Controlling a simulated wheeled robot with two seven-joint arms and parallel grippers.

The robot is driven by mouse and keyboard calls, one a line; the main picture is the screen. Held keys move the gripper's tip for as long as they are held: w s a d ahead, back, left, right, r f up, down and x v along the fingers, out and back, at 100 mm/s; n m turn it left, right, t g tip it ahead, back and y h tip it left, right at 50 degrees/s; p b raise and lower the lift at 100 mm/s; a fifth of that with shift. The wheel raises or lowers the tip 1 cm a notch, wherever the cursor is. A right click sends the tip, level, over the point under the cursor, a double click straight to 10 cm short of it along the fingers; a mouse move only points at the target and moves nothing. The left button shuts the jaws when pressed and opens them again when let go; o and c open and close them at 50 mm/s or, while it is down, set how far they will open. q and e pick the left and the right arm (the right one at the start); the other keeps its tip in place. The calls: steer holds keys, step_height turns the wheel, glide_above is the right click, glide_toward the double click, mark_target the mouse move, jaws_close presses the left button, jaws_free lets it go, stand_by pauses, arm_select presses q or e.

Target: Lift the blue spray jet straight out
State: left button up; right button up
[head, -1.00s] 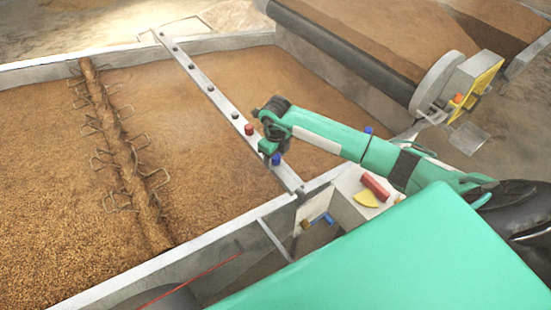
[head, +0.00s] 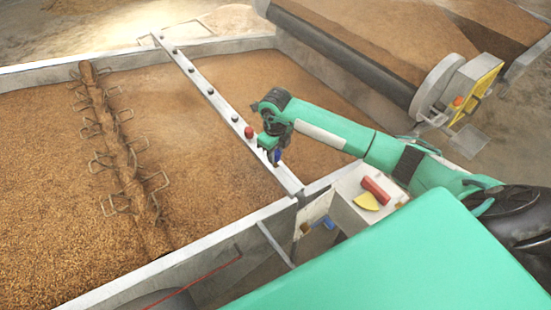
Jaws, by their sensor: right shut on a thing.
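The blue spray jet (head: 276,157) is near the front end of the pale metal bar (head: 221,104) over the grain bed. My right gripper (head: 273,150) points down and is shut on the blue jet, covering much of it. I cannot tell whether the jet's lower end is still seated in the bar. A red jet (head: 249,132) stands on the bar just left of my gripper. My left gripper is not in view.
Several dark jets line the bar farther back. A grain turner with wire loops (head: 122,170) lies across the bed at left. A box with a red cylinder (head: 375,190) and a yellow piece (head: 366,201) stands by the bed's front wall.

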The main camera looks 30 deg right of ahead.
mark_target(276, 152)
step_height(276, 152, up, 16)
steer(key=b, duration=0.2)
steer(key=shift+r+b, duration=0.25)
steer(key=shift+b, duration=0.15)
